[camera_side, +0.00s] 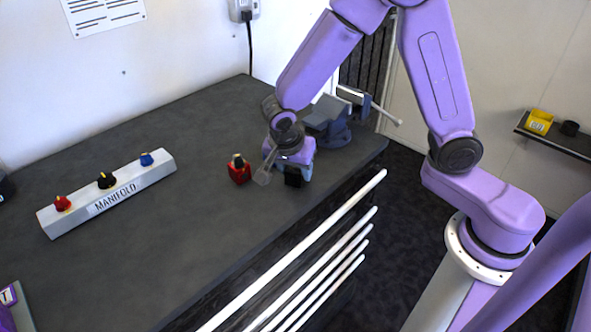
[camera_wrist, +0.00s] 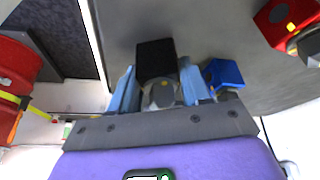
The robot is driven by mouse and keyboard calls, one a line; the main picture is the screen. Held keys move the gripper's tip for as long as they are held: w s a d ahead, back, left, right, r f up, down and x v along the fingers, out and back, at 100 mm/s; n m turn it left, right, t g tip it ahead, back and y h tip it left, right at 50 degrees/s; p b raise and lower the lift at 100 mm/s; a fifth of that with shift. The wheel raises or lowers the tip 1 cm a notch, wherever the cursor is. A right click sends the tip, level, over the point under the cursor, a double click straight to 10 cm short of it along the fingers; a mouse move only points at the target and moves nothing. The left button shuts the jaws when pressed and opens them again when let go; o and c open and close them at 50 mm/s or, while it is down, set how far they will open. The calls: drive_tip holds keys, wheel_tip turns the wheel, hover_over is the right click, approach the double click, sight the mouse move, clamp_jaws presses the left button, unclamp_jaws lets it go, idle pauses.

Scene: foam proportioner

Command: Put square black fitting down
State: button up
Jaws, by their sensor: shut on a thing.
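The square black fitting (camera_side: 293,178) is a small dark block with a grey hexagonal metal part, seen in the wrist view (camera_wrist: 155,58). My gripper (camera_side: 288,163) is shut on it, with one pale blue finger on each side in the wrist view (camera_wrist: 160,90). It is low over the dark workbench (camera_side: 190,240), near the front edge. I cannot tell whether the fitting touches the bench top. The gripper hides part of the fitting in the side view.
A red square fitting (camera_side: 239,172) stands left of my gripper. A blue block (camera_wrist: 224,74) is close beside the right finger in the wrist view. A vise (camera_side: 328,122) sits behind right. The manifold (camera_side: 108,194) is at left; bench between is clear. White rails (camera_side: 290,252) run along the front.

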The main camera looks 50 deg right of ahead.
drive_tip(key=shift+f, duration=0.4)
drive_tip(key=shift+f, duration=0.15)
drive_tip(key=o, duration=1.2)
drive_tip(key=v, duration=1.2)
drive_tip(key=shift+s, duration=0.1)
